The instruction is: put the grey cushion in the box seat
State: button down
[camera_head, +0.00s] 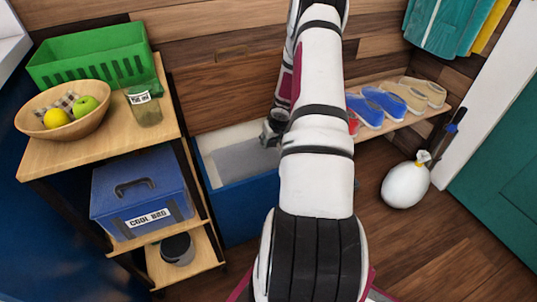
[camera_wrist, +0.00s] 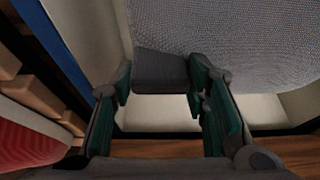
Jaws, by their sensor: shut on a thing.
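The box seat (camera_head: 250,208) stands open on the floor, with a blue front and pale inner walls. The grey cushion (camera_head: 236,160) lies inside it, low down, partly hidden by my arm. In the wrist view, the cushion's woven grey surface (camera_wrist: 220,35) fills the upper part, between the box's pale walls (camera_wrist: 100,45). My gripper (camera_head: 271,130) is at the right part of the box opening. In the wrist view, my gripper (camera_wrist: 160,75) has its green-padded fingers on either side of a darker grey edge of the cushion and is shut on it.
A wooden trolley (camera_head: 105,152) at left holds a green basket (camera_head: 90,57), a fruit bowl (camera_head: 85,125), a glass (camera_head: 146,105) and a blue cool bag (camera_head: 140,190). The right-hand floor is mostly clear.

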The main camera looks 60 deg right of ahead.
aim_at(272, 146)
jog(key=shift+f+b, duration=1.75)
jog(key=shift+f, duration=0.4)
jog(key=shift+r, duration=0.1)
jog(key=c, duration=0.9)
grip_release()
jog(key=shift+c, duration=0.2)
